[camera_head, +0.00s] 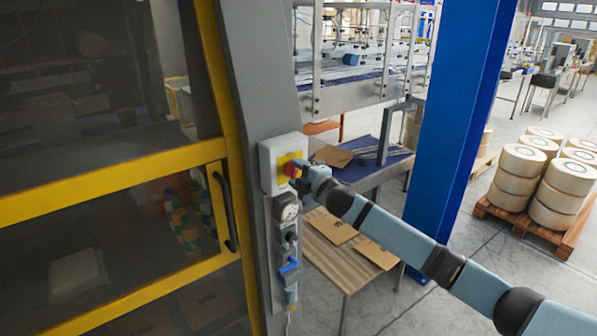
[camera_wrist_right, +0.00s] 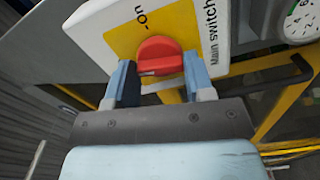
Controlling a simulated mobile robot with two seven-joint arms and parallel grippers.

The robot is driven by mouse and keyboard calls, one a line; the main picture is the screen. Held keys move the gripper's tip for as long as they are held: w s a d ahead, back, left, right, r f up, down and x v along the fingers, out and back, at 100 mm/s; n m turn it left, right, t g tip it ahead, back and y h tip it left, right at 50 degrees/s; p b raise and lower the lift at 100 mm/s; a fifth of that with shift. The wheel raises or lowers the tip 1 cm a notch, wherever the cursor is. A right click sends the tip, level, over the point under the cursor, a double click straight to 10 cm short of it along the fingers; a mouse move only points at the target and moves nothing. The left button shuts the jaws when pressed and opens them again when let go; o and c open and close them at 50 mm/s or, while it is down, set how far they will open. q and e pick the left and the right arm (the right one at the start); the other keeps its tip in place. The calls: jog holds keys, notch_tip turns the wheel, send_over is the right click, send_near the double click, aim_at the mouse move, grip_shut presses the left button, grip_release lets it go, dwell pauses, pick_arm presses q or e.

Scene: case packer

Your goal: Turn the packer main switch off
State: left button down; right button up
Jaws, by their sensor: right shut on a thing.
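The packer main switch is a red rotary knob (camera_wrist_right: 158,57) on a yellow plate of a white box (camera_wrist_right: 92,24) lettered "Main switch". In the head view the box (camera_head: 268,165) is fixed to the grey machine post, and the knob (camera_head: 290,168) is partly hidden by my right gripper (camera_head: 299,170). In the wrist view the two fingers of my right gripper (camera_wrist_right: 158,80) stand one on each side of the knob, shut on it. The lettering "on" shows beside the knob on the yellow plate. My left gripper is not in view.
Below the switch box are a round gauge (camera_head: 288,211) and a blue valve handle (camera_head: 289,266). A yellow-framed door with a black handle (camera_head: 225,212) is to the left. A blue pillar (camera_head: 458,120) stands behind my right arm. A table with cardboard (camera_head: 335,228) is below.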

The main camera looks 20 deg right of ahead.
jog(key=shift+n, duration=1.1)
jog(key=shift+p, duration=0.3)
jog(key=o, duration=0.9)
jog(key=b+v, duration=0.3)
jog(key=v, duration=1.1)
